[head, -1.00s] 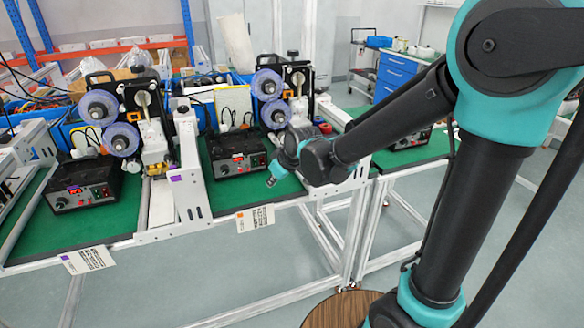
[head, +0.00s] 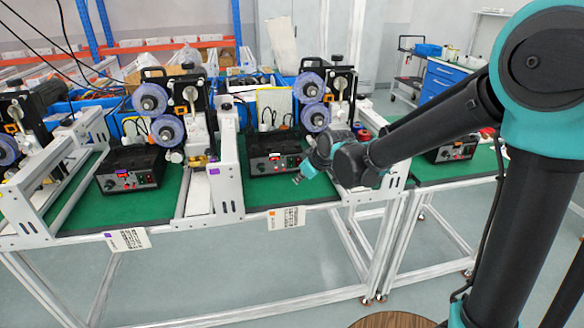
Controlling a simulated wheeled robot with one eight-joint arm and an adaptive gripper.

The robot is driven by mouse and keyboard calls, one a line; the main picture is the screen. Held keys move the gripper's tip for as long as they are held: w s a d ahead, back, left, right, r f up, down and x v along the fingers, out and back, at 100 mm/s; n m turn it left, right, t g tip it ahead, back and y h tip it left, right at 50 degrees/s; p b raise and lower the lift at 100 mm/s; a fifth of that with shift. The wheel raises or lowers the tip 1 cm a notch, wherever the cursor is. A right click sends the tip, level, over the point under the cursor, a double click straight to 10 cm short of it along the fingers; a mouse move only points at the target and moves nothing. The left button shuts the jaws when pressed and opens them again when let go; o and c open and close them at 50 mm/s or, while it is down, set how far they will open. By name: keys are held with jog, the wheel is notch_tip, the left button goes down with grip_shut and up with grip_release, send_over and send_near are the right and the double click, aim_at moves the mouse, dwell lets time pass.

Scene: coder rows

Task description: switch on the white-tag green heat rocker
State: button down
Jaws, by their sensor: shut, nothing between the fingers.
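My gripper (head: 298,179) is small in the head view. Its jaws are shut and empty, above the front of the green bench top by the right end of the middle black control box (head: 275,157). Other black control boxes stand at the left (head: 130,172) and at the right (head: 455,148), partly behind my arm. The boxes have small lit red displays and controls on their fronts. The green heat rocker cannot be picked out at this size. The label cards bear a purple mark (head: 128,239) and an orange mark (head: 287,217); I cannot make out a white tag.
White metal frames (head: 229,175) divide the green bench into bays. Machines with blue-purple spools (head: 167,130) stand behind the boxes. A separate bench section continues at the right. Grey floor (head: 220,275) is open in front. A blue drawer cabinet (head: 440,82) stands behind at the right.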

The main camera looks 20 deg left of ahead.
aim_at(294, 168)
jog(key=shift+w+a+f, duration=0.2)
jog(key=shift+w+a, duration=0.45)
jog(key=shift+w, duration=0.4)
jog(key=shift+w+a+f, duration=0.2)
jog(key=shift+w+a, duration=0.4)
jog(key=shift+w, duration=0.4)
jog(key=shift+w+a+f, duration=0.2)
jog(key=shift+w+a, duration=0.45)
jog(key=shift+w, duration=0.4)
jog(key=shift+w+a, duration=0.25)
jog(key=shift+w, duration=0.1)
jog(key=shift+w+a+f, duration=0.1)
jog(key=shift+w+a, duration=0.05)
jog(key=shift+w, duration=0.1)
jog(key=shift+s, duration=0.1)
jog(key=shift+s+d, duration=0.4)
jog(key=shift+s, duration=0.15)
jog(key=shift+s+d+r, duration=0.15)
jog(key=shift+s+d, duration=0.3)
jog(key=shift+s, duration=0.25)
jog(key=shift+s+d+r, duration=0.2)
jog(key=shift+s+d, duration=0.2)
jog(key=shift+s, duration=0.3)
jog(key=shift+s+d+r, duration=0.15)
jog(key=shift+s+d, duration=0.3)
jog(key=shift+s, duration=0.25)
jog(key=shift+d, duration=0.1)
